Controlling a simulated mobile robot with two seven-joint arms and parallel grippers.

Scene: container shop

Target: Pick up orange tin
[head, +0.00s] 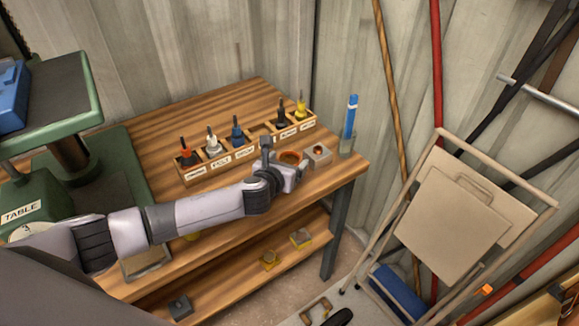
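The orange tin (291,156) is a small round open tin with an orange-brown rim, standing near the right front of the wooden workbench (160,140). My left gripper (284,158) reaches it from the front left. Its fingers are apart, with the tin just beyond or between them. The gripper hides the near side of the tin, so I cannot tell whether the fingers touch it. My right gripper is not in view.
Behind is a labelled wooden rack (197,172) with several coloured-handled tools. A glass with a blue tube (350,117) stands at the right corner. A green machine (75,85) is at left.

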